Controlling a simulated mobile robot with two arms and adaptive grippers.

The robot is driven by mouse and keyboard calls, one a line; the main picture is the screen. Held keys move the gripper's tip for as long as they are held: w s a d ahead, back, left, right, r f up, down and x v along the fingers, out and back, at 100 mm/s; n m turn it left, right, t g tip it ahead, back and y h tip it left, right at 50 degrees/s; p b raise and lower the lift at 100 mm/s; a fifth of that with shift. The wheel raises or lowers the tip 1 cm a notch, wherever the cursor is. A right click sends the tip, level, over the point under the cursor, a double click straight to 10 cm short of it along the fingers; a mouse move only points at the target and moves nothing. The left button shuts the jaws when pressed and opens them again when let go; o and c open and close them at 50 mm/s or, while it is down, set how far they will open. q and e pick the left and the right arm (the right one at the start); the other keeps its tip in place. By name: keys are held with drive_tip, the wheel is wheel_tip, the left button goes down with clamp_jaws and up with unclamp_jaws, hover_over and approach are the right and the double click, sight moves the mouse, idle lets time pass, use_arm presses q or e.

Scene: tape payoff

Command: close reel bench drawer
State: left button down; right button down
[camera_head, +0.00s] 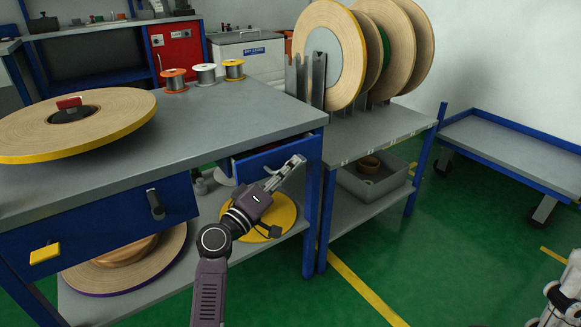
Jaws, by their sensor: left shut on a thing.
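The reel bench (190,125) has a grey top and blue frame. A blue drawer front (262,160) shows under its top at the right end, with a dark gap at its left side. I cannot tell exactly how far this drawer stands out. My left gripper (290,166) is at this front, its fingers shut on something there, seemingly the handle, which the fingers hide. Another blue front (100,232) on the left has a black handle (155,204) and a yellow tag (45,253).
A large reel (110,110) and several small spools (205,74) sit on the bench top. A yellow disc (280,212) lies on the lower shelf. A rack (385,125) with large reels stands right of the bench. A blue cart (515,150) is farther right. Green floor (450,250) between is clear.

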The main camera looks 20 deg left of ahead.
sight(274, 166)
use_arm(q)
drive_tip(key=w+a+b, duration=0.2)
drive_tip(key=a, duration=0.1)
drive_tip(key=shift+w+f, duration=0.15)
drive_tip(key=shift+w+a, duration=0.1)
drive_tip(key=shift+a, duration=0.1)
drive_tip(key=shift+r, duration=0.25)
drive_tip(key=c, duration=2.4)
unclamp_jaws()
drive_tip(key=shift+a+f, duration=0.1)
drive_tip(key=v, duration=1.2)
